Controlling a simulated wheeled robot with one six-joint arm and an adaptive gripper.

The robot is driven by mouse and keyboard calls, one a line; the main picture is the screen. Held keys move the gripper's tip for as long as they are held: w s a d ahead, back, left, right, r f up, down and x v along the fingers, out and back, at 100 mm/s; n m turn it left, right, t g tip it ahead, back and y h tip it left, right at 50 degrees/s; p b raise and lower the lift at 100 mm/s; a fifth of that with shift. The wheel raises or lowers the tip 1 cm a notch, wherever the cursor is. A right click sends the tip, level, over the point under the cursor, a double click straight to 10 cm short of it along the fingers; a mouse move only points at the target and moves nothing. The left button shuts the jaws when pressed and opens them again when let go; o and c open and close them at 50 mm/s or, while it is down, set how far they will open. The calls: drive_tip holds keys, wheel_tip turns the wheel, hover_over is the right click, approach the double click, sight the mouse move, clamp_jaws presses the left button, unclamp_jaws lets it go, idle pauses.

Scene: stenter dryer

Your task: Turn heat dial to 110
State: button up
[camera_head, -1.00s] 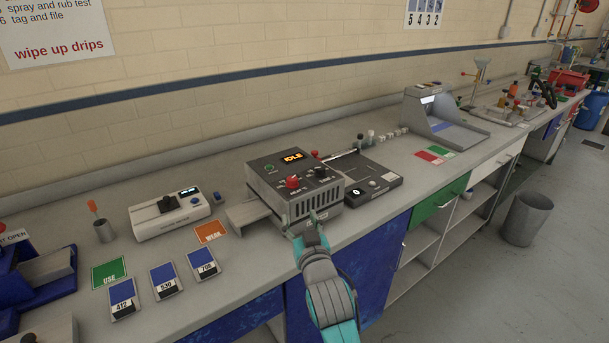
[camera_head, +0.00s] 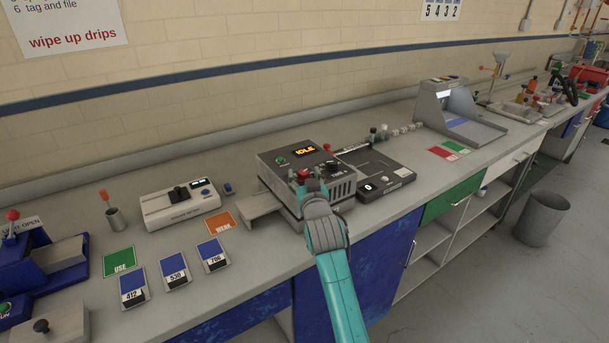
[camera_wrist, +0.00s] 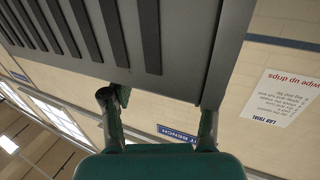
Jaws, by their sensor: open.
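The dryer (camera_head: 284,192) is a grey box on the bench with a slotted front and a lit display (camera_head: 306,150) reading IDLE. The red heat dial (camera_head: 303,172) is on its top panel, partly hidden by my gripper. A black time dial (camera_head: 334,165) sits to its right. My gripper (camera_head: 311,187) is at the dryer's front upper edge, just in front of the heat dial. In the wrist view my gripper (camera_wrist: 160,105) has its fingers spread, with the slotted dryer housing (camera_wrist: 135,40) close ahead. The dial's setting is not readable, and contact cannot be told.
A black scale-like unit (camera_head: 376,175) stands right of the dryer. A white device (camera_head: 180,208) and an orange card (camera_head: 219,222) lie left. Several blue sample cards (camera_head: 174,270) lie along the front left. Bare bench lies between them.

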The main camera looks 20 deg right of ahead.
drive_tip(key=shift+w, duration=0.3)
clamp_jaws()
drive_tip(key=shift+d+n+y, duration=0.15)
drive_tip(key=shift+n+y, duration=0.25)
drive_tip(key=shift+y, duration=0.2)
drive_tip(key=shift+d+n+g+y, duration=0.1)
drive_tip(key=shift+n+g+y, duration=0.1)
drive_tip(key=shift+n+y, duration=0.95)
drive_tip(key=shift+d+n+g+y, duration=0.15)
drive_tip(key=shift+n+y, duration=0.5)
drive_tip(key=shift+y, duration=1)
drive_tip(key=shift+w+d+n+g+y, duration=0.1)
drive_tip(key=shift+n+g+y, duration=1)
drive_tip(key=shift+y, duration=0.5)
drive_tip(key=shift+w+n+g+y, duration=0.1)
drive_tip(key=shift+n+g+y, duration=0.75)
drive_tip(key=shift+n+y, duration=0.6)
drive_tip(key=shift+s+f+y, duration=0.1)
drive_tip(key=shift+y, duration=0.35)
